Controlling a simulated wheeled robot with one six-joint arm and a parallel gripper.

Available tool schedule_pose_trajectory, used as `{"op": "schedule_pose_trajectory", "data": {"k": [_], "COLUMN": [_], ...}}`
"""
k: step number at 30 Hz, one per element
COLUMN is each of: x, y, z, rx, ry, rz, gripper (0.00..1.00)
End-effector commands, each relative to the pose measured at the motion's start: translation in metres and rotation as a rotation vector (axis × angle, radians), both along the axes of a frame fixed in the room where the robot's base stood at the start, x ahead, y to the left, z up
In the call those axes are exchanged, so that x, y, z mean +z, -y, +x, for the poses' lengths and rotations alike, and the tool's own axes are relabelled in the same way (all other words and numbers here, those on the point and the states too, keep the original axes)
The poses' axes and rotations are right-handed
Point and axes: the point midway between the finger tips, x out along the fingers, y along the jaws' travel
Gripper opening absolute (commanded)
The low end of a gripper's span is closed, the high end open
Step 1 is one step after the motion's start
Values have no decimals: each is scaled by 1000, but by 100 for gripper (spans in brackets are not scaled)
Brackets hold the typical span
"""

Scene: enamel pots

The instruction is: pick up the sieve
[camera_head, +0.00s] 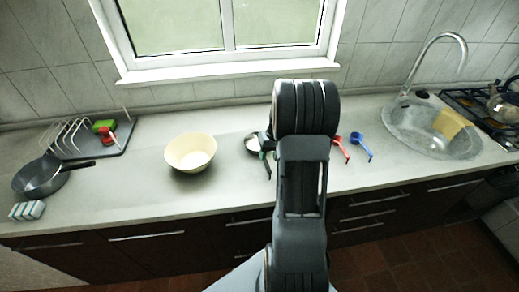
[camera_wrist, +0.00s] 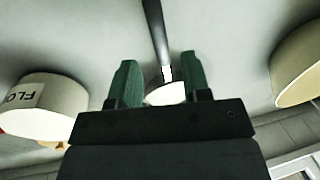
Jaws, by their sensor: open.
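The sieve has a dark straight handle (camera_wrist: 155,30) and a pale round bowl, partly hidden by my gripper in the wrist view. In the head view a small pale round piece with a dark rim (camera_head: 252,144), which looks like the sieve's bowl, shows on the counter just left of my arm. My gripper (camera_wrist: 159,60) is open, its two green fingers on either side of the line of the handle, near where it meets the bowl. I cannot tell how far the fingertips are above the handle. Nothing is held.
A cream bowl (camera_head: 190,153) stands left of my arm. A white canister (camera_wrist: 45,105) lettered "FLO" stands on the other side. A dish rack and pan are far left; the sink is right.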

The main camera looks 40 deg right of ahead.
Motion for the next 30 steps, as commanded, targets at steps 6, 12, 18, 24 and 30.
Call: {"op": "schedule_pose_trajectory", "data": {"k": [6,12,18,24,30], "x": [-26,-45,-49,-48,-48], "y": [-8,-12,-12,-12,-12], "z": [-1,1,1,1,1], "rx": [-1,1,-1,-1,-1], "ry": [-5,-3,-1,-1,-1], "rz": [4,2,0,0,0], "gripper": [44,44,44,34,15]}}
